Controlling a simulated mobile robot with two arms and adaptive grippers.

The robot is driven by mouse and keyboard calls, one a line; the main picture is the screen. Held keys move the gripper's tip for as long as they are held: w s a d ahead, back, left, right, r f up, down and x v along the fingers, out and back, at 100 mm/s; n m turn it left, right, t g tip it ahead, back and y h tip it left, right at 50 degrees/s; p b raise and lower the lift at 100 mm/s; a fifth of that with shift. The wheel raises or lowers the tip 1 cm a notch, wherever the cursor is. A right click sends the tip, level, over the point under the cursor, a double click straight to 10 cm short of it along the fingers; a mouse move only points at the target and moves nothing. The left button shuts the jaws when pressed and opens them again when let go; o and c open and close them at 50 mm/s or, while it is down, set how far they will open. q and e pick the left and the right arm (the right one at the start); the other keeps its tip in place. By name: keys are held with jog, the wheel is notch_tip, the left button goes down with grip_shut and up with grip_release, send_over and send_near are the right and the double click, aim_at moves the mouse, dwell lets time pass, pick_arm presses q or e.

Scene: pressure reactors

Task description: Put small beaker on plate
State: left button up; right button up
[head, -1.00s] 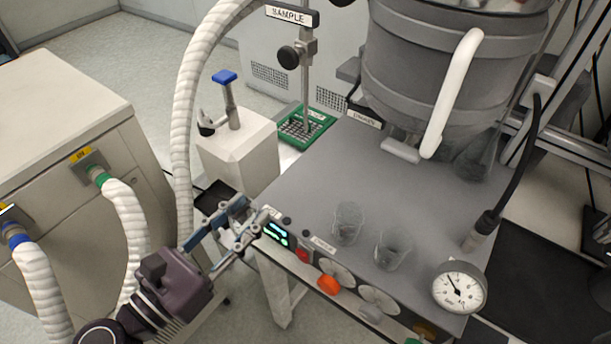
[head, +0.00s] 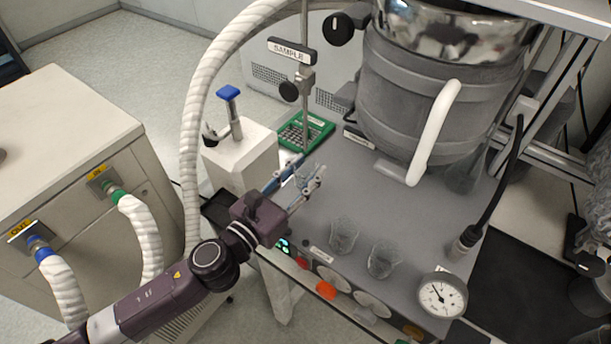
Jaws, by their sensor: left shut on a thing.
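My left gripper (head: 312,175) reaches in from the lower left, over the left part of the grey flat top (head: 405,205). Its fingers are shut on a small clear glass thing (head: 303,180), which seems to be the small beaker; its outline is hard to make out between them. Two other clear glass beakers stand upright near the front edge of the grey top, one on the left (head: 343,236) and one on the right (head: 385,259). No separate plate is plain to see. My right gripper is not in view.
A large metal reactor vessel (head: 440,110) with a white handle stands behind the grey top. A pressure gauge (head: 442,296) is at the front right. A sample stand (head: 292,52) and green keypad (head: 305,132) are behind the gripper. A white hose (head: 190,130) rises to the left.

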aim_at(299, 189)
pick_arm(q)
jog(key=shift+f+b, duration=0.5)
jog(key=shift+f, duration=1.3)
jog(key=shift+f, duration=0.15)
jog(key=o, duration=1.1)
jog(key=shift+o, duration=0.2)
jog(key=shift+s+a, duration=0.1)
jog(key=shift+s, duration=0.05)
jog(key=b+v, duration=0.4)
jog(key=v, duration=0.6)
jog(key=shift+s+a, duration=0.15)
jog(key=shift+s, duration=0.05)
jog(key=shift+s+a+r, duration=0.2)
jog(key=shift+s+a, duration=0.15)
jog(key=shift+s, duration=0.15)
